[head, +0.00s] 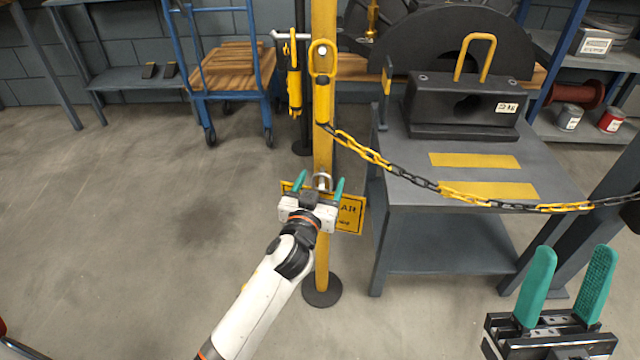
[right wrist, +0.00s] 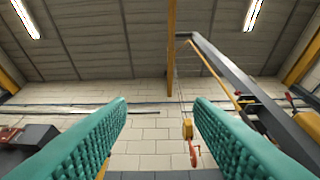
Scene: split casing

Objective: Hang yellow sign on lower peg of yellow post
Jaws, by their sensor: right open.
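The yellow post (head: 323,258) stands upright on a dark round base in the head view. The yellow sign (head: 349,214) with black lettering is at the post's lower part, slightly tilted, its middle hidden by my left gripper. A shiny metal loop (head: 322,180) shows against the post just above the sign; I cannot tell whether it belongs to the sign or the lower peg. My left gripper (head: 320,183) is in front of the post, its fingers spread apart on both sides of the loop. My right gripper (head: 573,258) is open and empty; its fingers also show in the right wrist view (right wrist: 160,112).
A yellow-and-black chain (head: 418,182) runs from higher on the post to the right. A grey table (head: 455,190) with a black block (head: 462,107) stands right of the post. A blue cart (head: 232,97) is behind on the left.

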